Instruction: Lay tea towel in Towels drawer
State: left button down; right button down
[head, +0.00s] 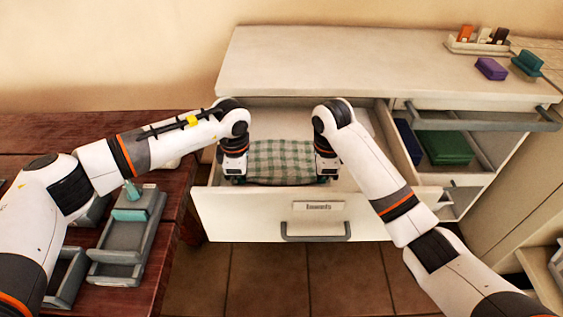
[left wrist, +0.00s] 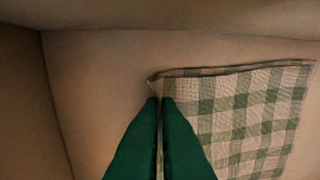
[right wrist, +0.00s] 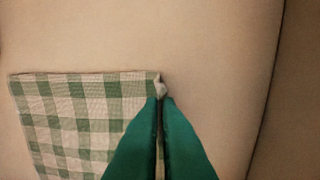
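The green and cream checked tea towel (head: 281,158) is inside the open drawer labelled Towels (head: 268,213), spread between my two grippers. My left gripper (head: 236,178) is down in the drawer at the towel's left side. In the left wrist view its green fingers (left wrist: 160,100) are closed on a corner of the towel (left wrist: 240,115). My right gripper (head: 325,176) is at the towel's right side. In the right wrist view its fingers (right wrist: 161,100) are closed on the other corner of the towel (right wrist: 85,115). The towel's lower edge is hidden behind the drawer front.
The white cabinet top (head: 340,65) is above the drawer. Another open drawer at the right holds a green box (head: 444,147). Purple and teal items and a small tray (head: 478,47) sit on top at the right. A dark red wooden table (head: 60,135) with grey trays (head: 128,235) stands at the left.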

pick_arm(q)
jog(key=c, duration=1.3)
grip_release()
pick_arm(e)
jog(key=c, duration=1.3)
grip_release()
